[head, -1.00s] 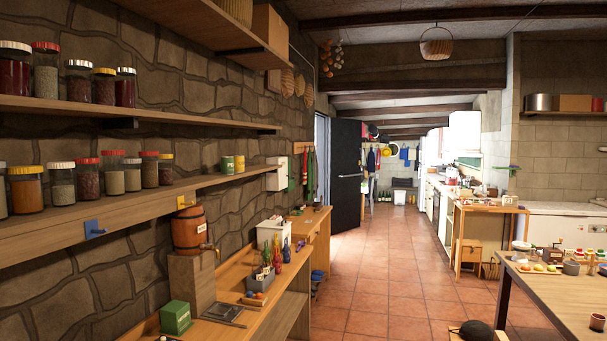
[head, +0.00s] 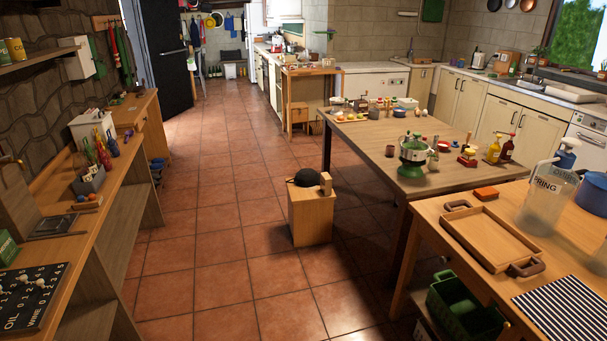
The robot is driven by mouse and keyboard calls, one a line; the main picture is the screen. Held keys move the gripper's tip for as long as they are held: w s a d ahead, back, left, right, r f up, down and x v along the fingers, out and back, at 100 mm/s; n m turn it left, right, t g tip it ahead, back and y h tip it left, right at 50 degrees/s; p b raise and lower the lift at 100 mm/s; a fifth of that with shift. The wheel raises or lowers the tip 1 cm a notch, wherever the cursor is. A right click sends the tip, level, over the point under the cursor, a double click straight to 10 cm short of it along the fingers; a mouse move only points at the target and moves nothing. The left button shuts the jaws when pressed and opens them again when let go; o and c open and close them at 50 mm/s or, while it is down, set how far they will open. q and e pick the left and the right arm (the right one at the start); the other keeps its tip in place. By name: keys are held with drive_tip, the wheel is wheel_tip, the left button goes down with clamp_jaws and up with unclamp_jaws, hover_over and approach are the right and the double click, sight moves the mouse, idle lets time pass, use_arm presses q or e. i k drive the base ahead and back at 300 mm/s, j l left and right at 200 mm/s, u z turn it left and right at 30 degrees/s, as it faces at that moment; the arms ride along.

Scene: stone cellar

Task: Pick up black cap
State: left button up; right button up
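The black cap (head: 306,177) lies on top of a small wooden stool-like block (head: 312,220) on the tiled floor, near the middle of the head view. A small upright wooden piece (head: 326,183) stands at the cap's right, on the same block, and the two look close together. Neither of my grippers shows in the head view.
A wooden table (head: 377,137) with jars and dishes stands right of the block. A nearer table (head: 430,216) holds a wooden tray (head: 491,236). A bench (head: 120,190) runs along the left wall. Open floor (head: 220,220) lies left of and before the block.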

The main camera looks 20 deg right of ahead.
sight(306, 177)
drive_tip(key=i+l+z, duration=0.4)
drive_tip(key=i, duration=0.45)
drive_tip(key=i+z, duration=0.4)
drive_tip(key=i, duration=0.45)
